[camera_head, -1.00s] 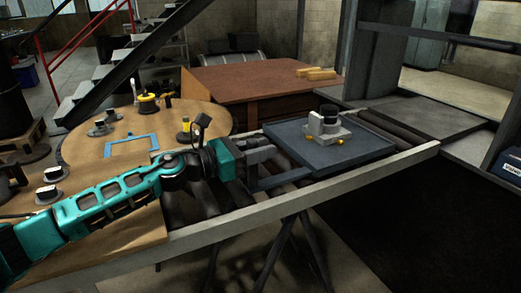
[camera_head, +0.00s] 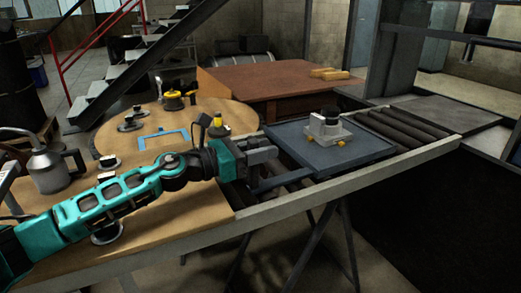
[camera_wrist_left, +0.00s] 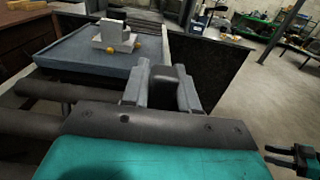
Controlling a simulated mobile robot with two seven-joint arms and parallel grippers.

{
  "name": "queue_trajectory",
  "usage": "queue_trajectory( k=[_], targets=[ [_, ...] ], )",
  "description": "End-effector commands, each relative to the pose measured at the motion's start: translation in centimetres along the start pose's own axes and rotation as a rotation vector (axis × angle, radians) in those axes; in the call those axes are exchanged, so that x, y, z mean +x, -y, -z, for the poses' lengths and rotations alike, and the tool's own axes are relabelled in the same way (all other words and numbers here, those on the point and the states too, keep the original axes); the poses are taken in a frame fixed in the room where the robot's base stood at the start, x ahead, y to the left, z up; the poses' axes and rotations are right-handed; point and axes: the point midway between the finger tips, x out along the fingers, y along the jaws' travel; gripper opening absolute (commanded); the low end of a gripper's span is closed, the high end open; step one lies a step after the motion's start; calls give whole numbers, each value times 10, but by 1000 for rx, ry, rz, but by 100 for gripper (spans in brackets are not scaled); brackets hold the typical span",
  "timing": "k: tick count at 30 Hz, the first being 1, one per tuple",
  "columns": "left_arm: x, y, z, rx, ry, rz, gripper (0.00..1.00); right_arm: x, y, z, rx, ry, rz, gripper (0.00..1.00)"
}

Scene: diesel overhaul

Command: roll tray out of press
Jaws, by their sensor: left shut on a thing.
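The blue-grey tray (camera_head: 300,153) lies flat on the roller track, with a light grey fixture (camera_head: 328,130) with a dark top and small yellow parts standing on it. In the left wrist view the tray (camera_wrist_left: 75,62) and the fixture (camera_wrist_left: 113,38) show ahead of the jaws. My left gripper (camera_head: 268,155) is shut on the tray's handle at its near left side. In the left wrist view my left gripper (camera_wrist_left: 163,88) has its two fingers around the dark handle bar (camera_wrist_left: 170,75). The press frame (camera_head: 364,50) stands at the right. My right gripper is not in the head view.
Bare rollers (camera_head: 400,127) lie between the tray and the press plate (camera_head: 435,112). A pale rail (camera_head: 350,178) runs along the track's near side. A wooden bench (camera_head: 165,220) with a blue frame (camera_head: 162,139) and an oil can (camera_head: 52,165) stands left. A brown table (camera_head: 260,83) stands behind.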

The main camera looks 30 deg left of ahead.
Motion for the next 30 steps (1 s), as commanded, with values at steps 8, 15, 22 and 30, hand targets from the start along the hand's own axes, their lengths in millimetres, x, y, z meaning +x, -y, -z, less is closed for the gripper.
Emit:
queue_trajectory(
  k=[8,15,22,30],
  targets=[
    [0,0,0,0,-1,1,0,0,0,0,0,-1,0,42],
    [0,0,1,-1,-3,2,0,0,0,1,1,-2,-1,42],
    [0,0,1,-1,-3,1,44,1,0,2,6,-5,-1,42],
    [0,0,0,0,0,0,49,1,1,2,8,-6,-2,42]
  ],
)
